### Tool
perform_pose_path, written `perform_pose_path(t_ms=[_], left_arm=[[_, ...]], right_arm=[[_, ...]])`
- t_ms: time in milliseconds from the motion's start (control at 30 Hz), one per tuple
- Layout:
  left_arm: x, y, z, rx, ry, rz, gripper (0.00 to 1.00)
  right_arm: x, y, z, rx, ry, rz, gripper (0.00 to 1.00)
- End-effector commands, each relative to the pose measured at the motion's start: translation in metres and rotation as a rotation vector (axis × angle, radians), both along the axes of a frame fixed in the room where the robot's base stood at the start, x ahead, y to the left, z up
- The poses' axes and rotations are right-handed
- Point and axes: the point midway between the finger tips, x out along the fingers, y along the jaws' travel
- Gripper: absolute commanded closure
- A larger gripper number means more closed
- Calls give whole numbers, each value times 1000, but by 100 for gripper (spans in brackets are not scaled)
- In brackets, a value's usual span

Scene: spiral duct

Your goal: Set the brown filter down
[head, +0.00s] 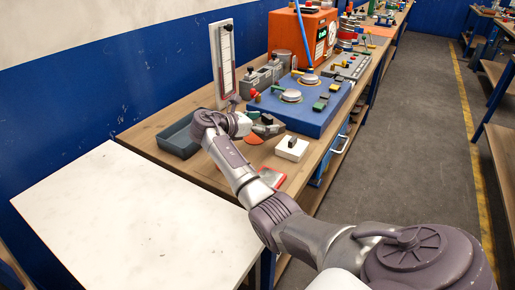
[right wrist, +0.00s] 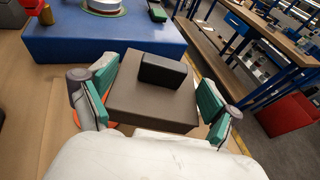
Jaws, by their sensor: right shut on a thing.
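The brown filter (right wrist: 150,104) is a flat brown box with a black block-shaped handle on top. It fills the space between the fingers of my right gripper in the right wrist view (right wrist: 155,100). The green finger pads stand on its two sides, and the gripper is shut on it. In the head view my right gripper (head: 265,127) is over the wooden bench (head: 235,172), in front of the blue unit (head: 312,112). The filter is hard to make out there. I cannot tell if its underside touches the bench. My left gripper is not in view.
A white block with a black knob (head: 292,149) stands close to the right, near the bench edge. An orange disc (head: 254,139) lies beside the gripper. A dark tray (head: 178,139) is to the left. The white tabletop (head: 130,220) in front is bare.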

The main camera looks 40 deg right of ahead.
Motion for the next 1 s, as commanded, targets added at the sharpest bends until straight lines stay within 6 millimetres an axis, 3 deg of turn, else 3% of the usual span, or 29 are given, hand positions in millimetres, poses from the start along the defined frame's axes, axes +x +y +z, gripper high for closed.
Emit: perform_pose_path(t_ms=[100,300,633,1000], left_arm=[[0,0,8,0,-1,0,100],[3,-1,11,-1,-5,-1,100],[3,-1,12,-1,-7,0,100],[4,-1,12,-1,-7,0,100]], right_arm=[[-11,24,-14,1,2,3,49],[-20,44,-28,-1,0,1,49],[-21,46,-67,-1,2,1,49],[-21,46,-72,-1,-1,0,49]])
